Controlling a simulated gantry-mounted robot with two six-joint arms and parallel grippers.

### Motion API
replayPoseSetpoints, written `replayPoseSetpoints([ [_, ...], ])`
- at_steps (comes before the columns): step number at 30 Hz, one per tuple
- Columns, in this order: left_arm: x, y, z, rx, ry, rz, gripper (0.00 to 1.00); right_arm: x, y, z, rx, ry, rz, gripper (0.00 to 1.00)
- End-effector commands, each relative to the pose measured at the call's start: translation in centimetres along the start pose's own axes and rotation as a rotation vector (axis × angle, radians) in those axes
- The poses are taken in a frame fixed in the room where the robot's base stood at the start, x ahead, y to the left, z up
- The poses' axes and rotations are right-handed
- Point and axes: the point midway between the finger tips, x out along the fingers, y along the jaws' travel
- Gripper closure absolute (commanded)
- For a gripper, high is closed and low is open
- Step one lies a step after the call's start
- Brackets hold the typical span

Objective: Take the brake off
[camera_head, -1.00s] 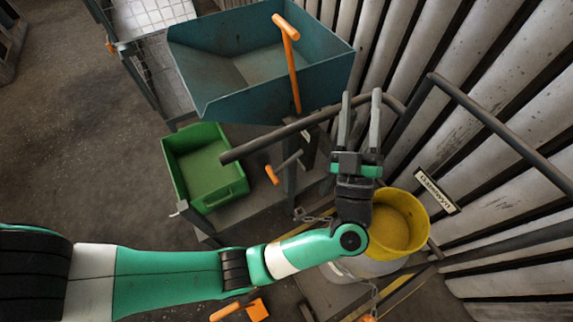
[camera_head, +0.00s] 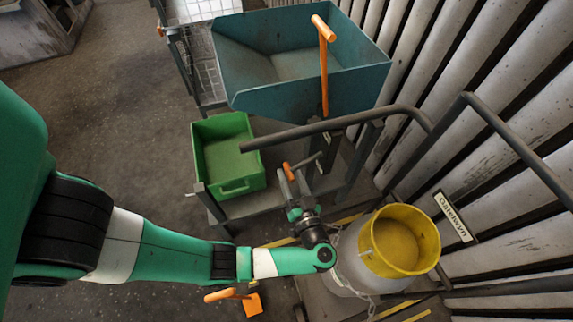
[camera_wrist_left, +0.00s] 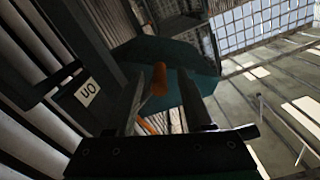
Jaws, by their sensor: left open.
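The frames do not label a brake; several levers with orange grips show. A small orange-gripped lever (camera_head: 288,172) sits on the stand below the teal hopper, right by my left gripper's fingertips. A tall orange T-handled lever (camera_head: 325,65) stands against the teal hopper (camera_head: 290,100). My left gripper (camera_head: 293,170) is open, its fingers pointing away from the head camera, towards the stand. In the left wrist view an orange grip (camera_wrist_left: 159,78) shows between the open fingers, with more orange lower down; I cannot tell whether the fingers touch either. My right gripper is out of view.
A green bin (camera_head: 228,155) stands left of the gripper. A dark rail (camera_head: 340,124) crosses above the stand. A yellow bucket (camera_head: 400,240) sits to the right, by ribbed panels. An orange-handled item (camera_head: 228,294) lies low in front. Open floor is at left.

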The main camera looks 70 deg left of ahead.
Motion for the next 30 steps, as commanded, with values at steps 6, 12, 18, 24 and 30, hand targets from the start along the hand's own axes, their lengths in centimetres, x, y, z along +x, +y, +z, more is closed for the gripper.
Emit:
replayPoseSetpoints([
  [6,3.7,0.0,0.2,-0.002,0.001,-0.002,0.48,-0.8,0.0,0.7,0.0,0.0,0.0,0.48],
  [12,4.5,0.0,0.0,0.0,0.002,0.001,0.48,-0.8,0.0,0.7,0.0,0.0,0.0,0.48],
  [18,4.4,0.0,-0.1,-0.001,0.002,0.001,0.57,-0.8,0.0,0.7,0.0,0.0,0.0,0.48],
  [24,4.4,0.0,-0.1,-0.001,0.002,0.001,0.93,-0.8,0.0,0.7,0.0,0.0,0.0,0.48],
  [30,4.4,0.0,-0.1,-0.002,0.002,0.001,1.0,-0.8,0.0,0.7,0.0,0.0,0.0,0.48],
])
